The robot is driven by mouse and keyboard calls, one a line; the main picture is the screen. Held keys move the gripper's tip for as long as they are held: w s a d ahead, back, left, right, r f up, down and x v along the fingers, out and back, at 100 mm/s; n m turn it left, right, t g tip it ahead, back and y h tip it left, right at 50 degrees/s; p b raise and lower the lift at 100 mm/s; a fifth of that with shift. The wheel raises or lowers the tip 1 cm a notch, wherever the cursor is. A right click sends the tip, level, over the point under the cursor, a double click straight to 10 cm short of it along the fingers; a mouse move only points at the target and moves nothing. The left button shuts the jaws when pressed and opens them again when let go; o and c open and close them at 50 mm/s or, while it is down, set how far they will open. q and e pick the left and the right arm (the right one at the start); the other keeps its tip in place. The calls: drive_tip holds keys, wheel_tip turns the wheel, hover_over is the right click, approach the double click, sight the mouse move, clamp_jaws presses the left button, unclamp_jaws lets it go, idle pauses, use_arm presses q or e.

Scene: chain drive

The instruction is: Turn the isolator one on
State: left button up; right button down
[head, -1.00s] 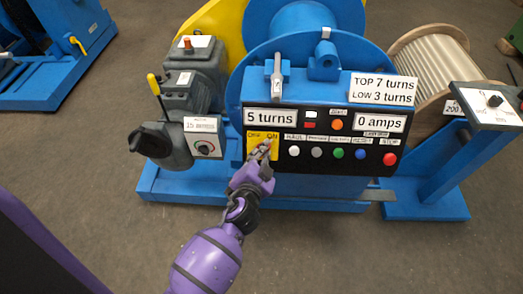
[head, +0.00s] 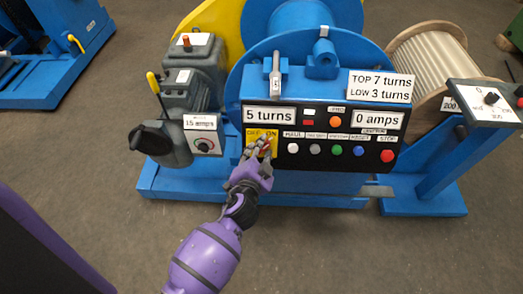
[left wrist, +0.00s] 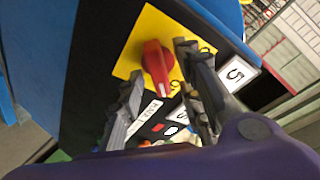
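The isolator is a red rotary knob (head: 265,143) on a yellow plate (head: 249,139) marked OFF and ON, at the lower left of the black control panel. In the left wrist view, the knob (left wrist: 158,62) sits between the two grey fingers of my left gripper (left wrist: 163,92). Its white-marked tip points toward the lower right of that view, apparently to the ON side. The fingers are apart, with gaps visible to the knob. In the head view, my left gripper (head: 257,158) is right at the plate and hides part of it. My right gripper is out of view.
The panel (head: 340,166) has several push buttons right of the isolator, including a red stop button (head: 387,156). A grey box with a dial (head: 203,145) stands just left. A lever (head: 275,72) rises above the panel. Open floor lies in front.

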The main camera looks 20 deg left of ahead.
use_arm(q)
drive_tip(key=shift+s, duration=0.3)
drive_tip(key=v, duration=1.1)
drive_tip(key=shift+s+r, duration=0.15)
drive_tip(key=shift+s, duration=0.05)
